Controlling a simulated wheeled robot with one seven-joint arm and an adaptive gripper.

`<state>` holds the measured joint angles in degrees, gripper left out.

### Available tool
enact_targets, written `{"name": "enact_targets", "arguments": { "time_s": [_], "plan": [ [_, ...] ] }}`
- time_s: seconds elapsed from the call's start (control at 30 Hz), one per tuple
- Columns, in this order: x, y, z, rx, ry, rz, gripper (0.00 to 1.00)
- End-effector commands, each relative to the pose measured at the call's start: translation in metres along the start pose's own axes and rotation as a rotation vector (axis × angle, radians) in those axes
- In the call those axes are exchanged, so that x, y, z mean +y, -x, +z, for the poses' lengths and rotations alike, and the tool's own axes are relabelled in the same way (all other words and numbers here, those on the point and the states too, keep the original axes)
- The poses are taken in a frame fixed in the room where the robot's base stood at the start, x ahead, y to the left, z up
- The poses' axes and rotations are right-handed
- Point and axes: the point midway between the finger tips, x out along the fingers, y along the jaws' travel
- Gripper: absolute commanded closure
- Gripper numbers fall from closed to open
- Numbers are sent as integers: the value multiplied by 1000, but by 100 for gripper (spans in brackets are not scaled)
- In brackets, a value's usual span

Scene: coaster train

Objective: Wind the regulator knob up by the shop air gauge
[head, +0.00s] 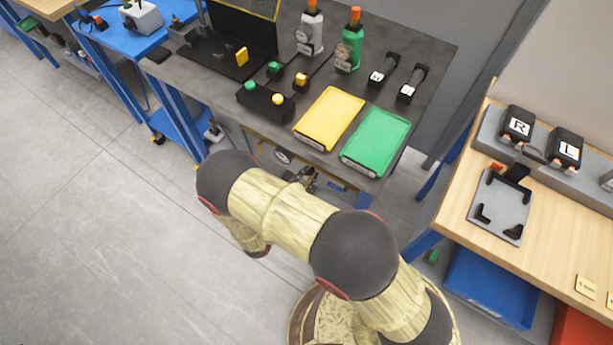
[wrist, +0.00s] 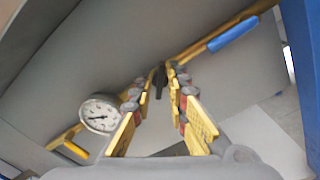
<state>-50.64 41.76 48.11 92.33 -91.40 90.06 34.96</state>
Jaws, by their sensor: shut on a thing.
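The shop air gauge (wrist: 101,114) is a round white dial in a grey rim, at the left of the wrist view. Its dark needle shows, but the scale is too small to read. It also shows under the bench edge in the head view (head: 283,156). My gripper (wrist: 165,78) has yellow fingers and is shut on a small black piece, the regulator knob (wrist: 159,82), to the right of and above the gauge in the wrist view. The fingertips hide much of the knob. In the head view my gripper (head: 306,176) is small and partly hidden by my arm.
A yellow pipe (wrist: 195,48) with a blue section (wrist: 233,33) runs past the knob. The dark bench (head: 215,75) above holds yellow and green trays, bottles and a button box. A wooden bench (head: 460,205) stands at right. Open floor (head: 80,220) lies at left.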

Motion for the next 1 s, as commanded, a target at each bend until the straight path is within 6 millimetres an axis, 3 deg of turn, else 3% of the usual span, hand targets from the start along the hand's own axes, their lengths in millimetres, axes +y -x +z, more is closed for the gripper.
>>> {"name": "enact_targets", "arguments": {
  "time_s": [0.4,0.43,0.5,0.77,1.0],
  "plan": [
    [-1,0,0,1,-64,-1,100],
    [-1,0,0,1,-64,-1,84],
    [-1,0,0,1,-63,-1,80],
    [0,0,0,0,-63,0,65],
    [0,0,0,0,-62,0,65]
  ]
}}
